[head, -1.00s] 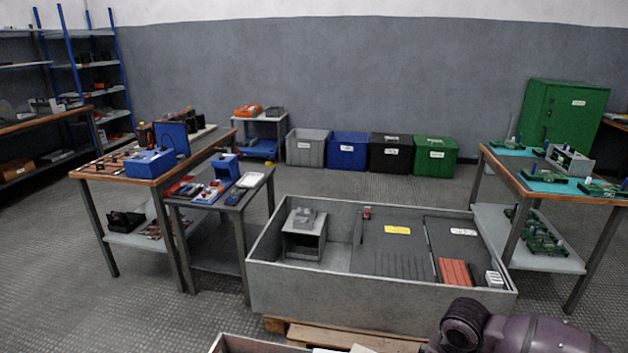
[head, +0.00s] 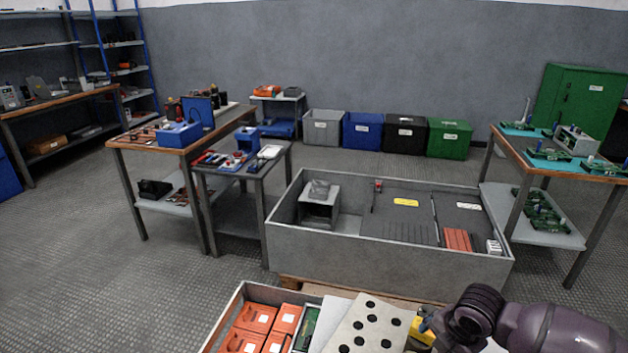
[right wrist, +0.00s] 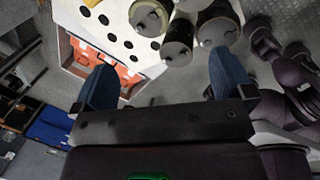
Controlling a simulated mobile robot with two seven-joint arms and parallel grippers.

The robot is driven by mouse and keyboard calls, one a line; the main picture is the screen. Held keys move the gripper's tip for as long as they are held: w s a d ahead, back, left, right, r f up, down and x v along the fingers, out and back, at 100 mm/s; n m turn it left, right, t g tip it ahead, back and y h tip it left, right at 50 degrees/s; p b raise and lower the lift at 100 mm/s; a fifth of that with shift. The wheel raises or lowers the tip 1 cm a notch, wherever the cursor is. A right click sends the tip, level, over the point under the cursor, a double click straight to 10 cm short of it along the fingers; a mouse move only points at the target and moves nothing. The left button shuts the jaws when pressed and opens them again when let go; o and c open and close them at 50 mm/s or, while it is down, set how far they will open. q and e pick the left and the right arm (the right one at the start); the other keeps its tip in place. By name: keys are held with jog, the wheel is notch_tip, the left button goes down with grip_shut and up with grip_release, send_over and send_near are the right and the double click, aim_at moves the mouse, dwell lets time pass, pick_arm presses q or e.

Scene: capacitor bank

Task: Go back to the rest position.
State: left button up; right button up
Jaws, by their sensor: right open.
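My right gripper (right wrist: 165,85) is open in the right wrist view, its two blue fingers wide apart with nothing between them. Beyond the fingers are several dark cylinders with light tops (right wrist: 177,45) and a white board with black holes (right wrist: 115,35). In the head view my right arm comes in at the lower right, its wrist beside the holed white board (head: 368,325); its fingers cannot be made out there. My left gripper is not in view.
An open tray with orange boxes (head: 257,318) lies at the bottom. Behind it stands a large grey metal box (head: 390,255). Worktables stand at the left (head: 150,140) and right (head: 590,176). Colored bins (head: 405,135) line the wall. The floor at the left is clear.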

jog(key=w+a+r+m+t+y+p, duration=0.1)
jog(key=w+a+r+m+t+y, duration=0.25)
jog(key=a+r+m+t, duration=0.3)
jog(key=s+a+r+m+t+y+p, duration=0.1)
jog(key=s+a+r+m+t+p, duration=0.15)
jog(key=s+m, duration=0.4)
pick_arm(q)
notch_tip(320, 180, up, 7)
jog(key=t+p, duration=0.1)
jog(key=p, duration=0.4)
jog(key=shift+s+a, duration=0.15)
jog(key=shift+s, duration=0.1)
pick_arm(e)
jog(key=s+d+f+m+h, duration=0.1)
jog(key=s+d+f+m, duration=0.1)
jog(key=s, duration=0.7)
jog(key=s+d+f+m+h, duration=0.2)
jog(key=s+d+m, duration=0.2)
jog(key=s, duration=0.5)
jog(key=s+d+f+m+h, duration=0.2)
jog(key=s+d+f+m, duration=0.1)
jog(key=s, duration=0.5)
jog(key=shift+s+d+m, duration=0.2)
jog(key=shift+s+m, duration=0.2)
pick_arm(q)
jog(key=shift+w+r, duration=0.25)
pick_arm(e)
jog(key=shift+f, duration=0.1)
